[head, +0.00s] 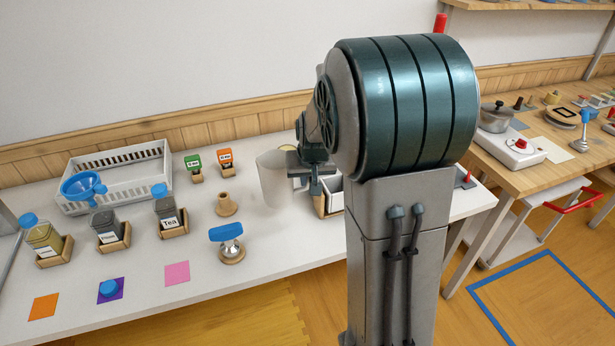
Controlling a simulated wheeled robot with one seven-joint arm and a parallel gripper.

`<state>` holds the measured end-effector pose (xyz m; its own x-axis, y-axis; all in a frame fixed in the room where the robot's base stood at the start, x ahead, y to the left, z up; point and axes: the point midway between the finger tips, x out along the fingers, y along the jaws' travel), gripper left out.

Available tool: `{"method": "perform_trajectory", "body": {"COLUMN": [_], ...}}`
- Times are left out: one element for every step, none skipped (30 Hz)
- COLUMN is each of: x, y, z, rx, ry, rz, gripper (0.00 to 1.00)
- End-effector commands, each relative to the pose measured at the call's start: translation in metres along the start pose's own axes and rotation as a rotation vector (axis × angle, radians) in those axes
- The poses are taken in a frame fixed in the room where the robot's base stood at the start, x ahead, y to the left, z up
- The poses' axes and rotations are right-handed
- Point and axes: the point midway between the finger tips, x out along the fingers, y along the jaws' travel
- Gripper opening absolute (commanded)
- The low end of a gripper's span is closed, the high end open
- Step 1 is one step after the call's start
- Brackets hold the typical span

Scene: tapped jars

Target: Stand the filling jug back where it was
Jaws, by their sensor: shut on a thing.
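The filling jug (272,182) is a pale grey, upright vessel towards the back right of the white table. My gripper (298,176) is at its right side, shut on it. The jaws are small in view and partly hidden by my arm, so the exact grip is unclear. I cannot tell whether the jug's base touches the table.
Left of the jug stand a wooden peg (226,206) and a blue-topped tool (230,242). Jars, including the Tea jar (170,215), sit in wooden holders. A white basket (140,165) with a blue funnel (83,186) is behind. A white box (335,196) stands right of the jug.

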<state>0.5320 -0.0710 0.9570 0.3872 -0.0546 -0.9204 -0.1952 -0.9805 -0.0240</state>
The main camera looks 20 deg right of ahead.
Motion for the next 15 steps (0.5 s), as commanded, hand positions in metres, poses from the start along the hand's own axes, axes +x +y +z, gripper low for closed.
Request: {"method": "perform_trajectory", "body": {"x": [0.0,0.0,0.0,0.0,0.002,0.004,0.006,0.008,0.011,0.014,0.016,0.02,0.023,0.026,0.029], "y": [0.0,-0.001,-0.001,-0.001,-0.001,-0.001,-0.001,-0.001,-0.002,-0.002,-0.002,-0.002,-0.002,-0.002,-0.002], "z": [0.0,0.001,0.001,0.002,0.003,0.004,0.004,0.005,0.007,0.008,0.009,0.01,0.012,0.013,0.015], "rx": [-0.001,-0.001,-0.003,-0.004,-0.004,-0.005,-0.005,-0.005,-0.005,-0.005,-0.006,-0.006,-0.006,-0.006,-0.006], "ry": [0.002,0.003,0.004,0.004,0.003,0.003,0.003,0.003,0.002,0.002,0.002,0.002,0.002,0.002,0.002], "rz": [-0.001,-0.002,-0.002,-0.003,-0.003,-0.003,-0.003,-0.003,-0.003,-0.003,-0.003,-0.003,-0.003,-0.003,-0.004], "gripper": [0.0,0.0,0.0,0.0,0.0,0.0,0.0,0.0,0.0,0.0,0.0,0.0,0.0,0.0,0.0]}}
